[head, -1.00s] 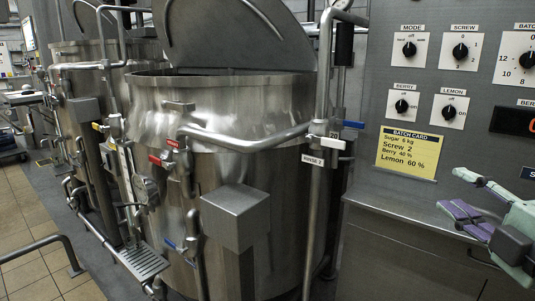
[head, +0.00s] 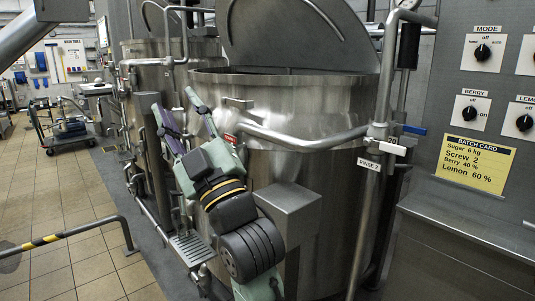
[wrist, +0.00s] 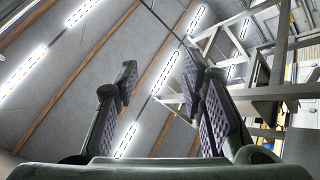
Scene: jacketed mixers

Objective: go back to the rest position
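My gripper (head: 175,107) is in the middle left of the head view, in front of the large steel mixer vessel (head: 310,105). It points upward, and its two green fingers with purple pads stand apart with nothing between them.
A control panel with knobs and a yellow batch card (head: 475,163) is at the right, above a steel ledge (head: 470,235). A striped rail (head: 70,232) stands at the lower left. A cart (head: 65,128) is farther back on the tiled floor. The aisle between is clear.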

